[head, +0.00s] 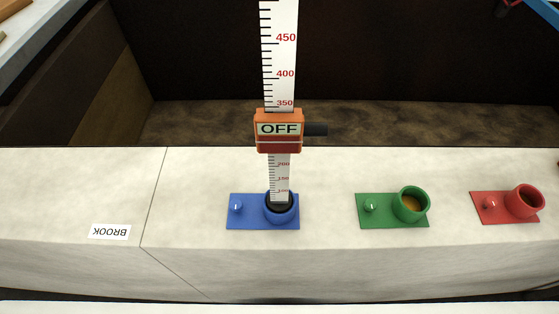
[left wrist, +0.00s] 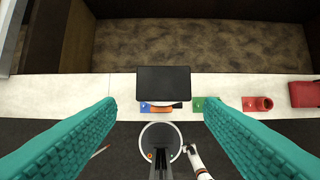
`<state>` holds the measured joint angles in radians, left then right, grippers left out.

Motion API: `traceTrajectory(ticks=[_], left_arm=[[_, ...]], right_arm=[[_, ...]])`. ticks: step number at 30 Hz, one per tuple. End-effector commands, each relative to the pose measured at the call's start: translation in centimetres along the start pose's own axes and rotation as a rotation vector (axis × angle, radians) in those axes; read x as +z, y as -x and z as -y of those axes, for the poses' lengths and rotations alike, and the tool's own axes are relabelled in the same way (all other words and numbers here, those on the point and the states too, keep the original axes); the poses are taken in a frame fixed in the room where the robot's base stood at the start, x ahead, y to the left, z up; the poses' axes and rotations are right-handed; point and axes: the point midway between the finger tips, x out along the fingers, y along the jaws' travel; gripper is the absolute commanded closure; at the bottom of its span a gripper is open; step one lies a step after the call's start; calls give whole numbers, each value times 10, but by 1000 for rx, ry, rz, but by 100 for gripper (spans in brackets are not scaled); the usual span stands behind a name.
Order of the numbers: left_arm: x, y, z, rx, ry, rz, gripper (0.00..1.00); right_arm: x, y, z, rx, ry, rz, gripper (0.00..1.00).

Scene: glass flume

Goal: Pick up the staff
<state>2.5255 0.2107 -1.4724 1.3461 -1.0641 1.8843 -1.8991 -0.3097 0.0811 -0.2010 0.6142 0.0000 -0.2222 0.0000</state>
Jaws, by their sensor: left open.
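The staff (head: 280,60) is a white scale with black ticks and red numbers. It stands upright with its foot in the round cup of a blue holder (head: 237,221). An orange slider (head: 279,116) marked "OFF", with a dark knob on its right, sits on it. The staff's top is outside the head view. In the left wrist view, a dark rectangle (left wrist: 163,80) hides most of the staff's place; I cannot tell whether it is the staff's top. My left gripper (left wrist: 160,103) is open, its teal fingers wide apart with nothing gripped. My right gripper is not in view.
A green holder (head: 365,219) and a red holder (head: 490,215) stand on the pale ledge (head: 330,170) to the right; their cups hold no staff. A "BROOK" label (head: 110,232) lies at left. Behind the ledge is a dark trough with a brown floor (head: 200,123).

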Motion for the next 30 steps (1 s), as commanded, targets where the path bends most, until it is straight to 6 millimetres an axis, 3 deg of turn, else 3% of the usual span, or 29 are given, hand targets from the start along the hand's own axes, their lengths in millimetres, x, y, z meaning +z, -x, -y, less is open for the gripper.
traceTrajectory(ticks=[10,18,26,30], left_arm=[[0,-32,1,-1,0,-3,38],[-1,-69,3,-3,2,-2,38],[-1,-75,4,-5,3,-1,38],[-1,-75,4,-5,3,-1,56]], right_arm=[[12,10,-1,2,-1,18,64],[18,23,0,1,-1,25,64],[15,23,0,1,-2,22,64],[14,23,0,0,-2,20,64]])
